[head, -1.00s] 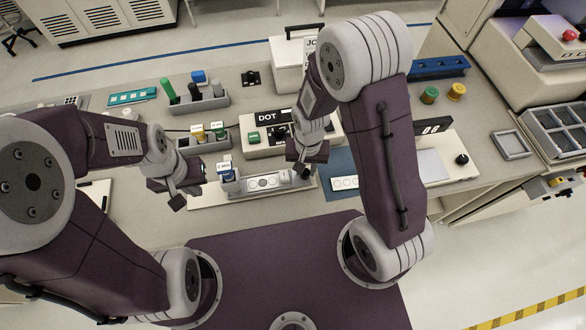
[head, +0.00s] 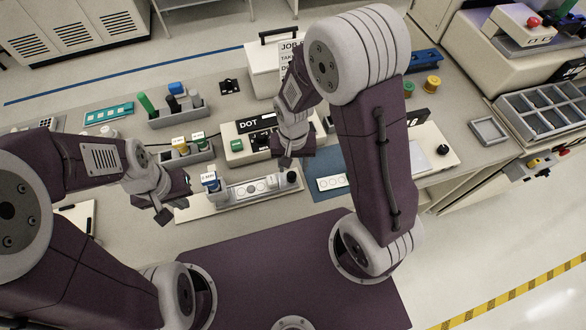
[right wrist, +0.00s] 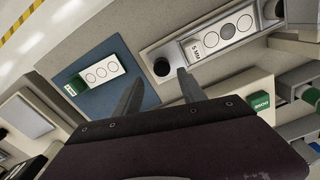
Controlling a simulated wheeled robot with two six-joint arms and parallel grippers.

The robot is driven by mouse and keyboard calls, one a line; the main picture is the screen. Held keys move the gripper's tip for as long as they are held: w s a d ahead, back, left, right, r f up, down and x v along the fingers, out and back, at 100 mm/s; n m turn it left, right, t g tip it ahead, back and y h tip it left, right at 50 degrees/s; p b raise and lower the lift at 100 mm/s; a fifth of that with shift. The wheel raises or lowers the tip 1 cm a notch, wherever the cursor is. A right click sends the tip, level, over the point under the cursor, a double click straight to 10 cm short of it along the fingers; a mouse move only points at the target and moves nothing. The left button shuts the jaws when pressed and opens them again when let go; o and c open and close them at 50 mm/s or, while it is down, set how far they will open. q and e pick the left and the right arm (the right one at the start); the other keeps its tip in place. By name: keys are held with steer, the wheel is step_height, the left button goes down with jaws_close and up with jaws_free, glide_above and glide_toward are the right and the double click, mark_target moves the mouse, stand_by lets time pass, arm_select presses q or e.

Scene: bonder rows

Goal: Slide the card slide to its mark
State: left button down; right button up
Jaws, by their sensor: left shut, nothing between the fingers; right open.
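The card slide (head: 249,186) is a long grey tray on a pale base; it holds a white card with printed circles. A black knob (head: 292,175) stands at its right end. In the right wrist view the slide (right wrist: 207,44) carries a "5 MM" label and its near-end knob (right wrist: 162,67) shows just beyond and between my fingertips. My right gripper (right wrist: 160,77) is open, with nothing held; in the head view it is above the slide's right end. My left gripper (head: 174,207) is shut and empty, left of the base. I cannot make out the mark.
A blue mat (right wrist: 75,52) with a white circled card (right wrist: 97,76) lies beside the slide. My right arm hides part of the bench.

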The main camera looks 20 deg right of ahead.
step_height(320, 180, up, 5)
steer(key=shift+d+r, duration=0.1)
stand_by(0.5)
steer(key=s+d+r+n+t, duration=0.1)
steer(key=s+d+n, duration=0.1)
steer(key=s+d, duration=0.3)
steer(key=shift+s+d+r+n, duration=0.2)
steer(key=shift+d+r+n, duration=0.1)
steer(key=shift+n, duration=0.1)
steer(key=shift+s, duration=0.15)
